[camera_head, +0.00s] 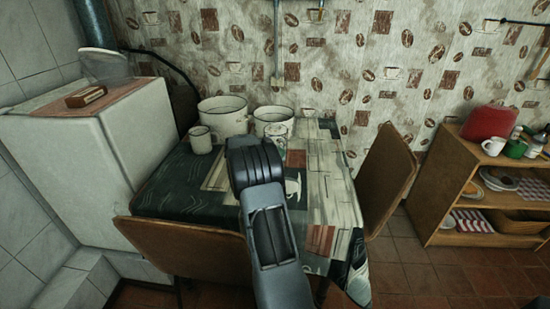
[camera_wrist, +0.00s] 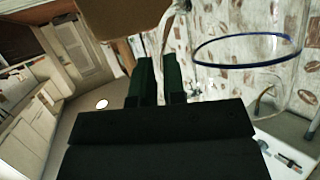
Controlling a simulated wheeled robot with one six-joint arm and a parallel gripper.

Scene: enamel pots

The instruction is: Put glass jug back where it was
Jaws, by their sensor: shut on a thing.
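The glass jug, clear with a blue rim (camera_wrist: 240,66), is close in the wrist view, right of my gripper (camera_wrist: 157,82). My gripper's dark fingers are shut on what looks like its clear curved handle, which runs down between them. The jug's lower part is hard to make out. I cannot tell from there whether the jug touches the table.
Two white enamel pots (camera_head: 222,118) (camera_head: 273,114) and a white mug (camera_head: 200,141) stand on the table's back left. Chairs (camera_head: 385,180) (camera_head: 190,250) flank it. A white cabinet (camera_head: 85,170) is left; a wooden shelf (camera_head: 450,190) is right. The table's right side looks fairly clear.

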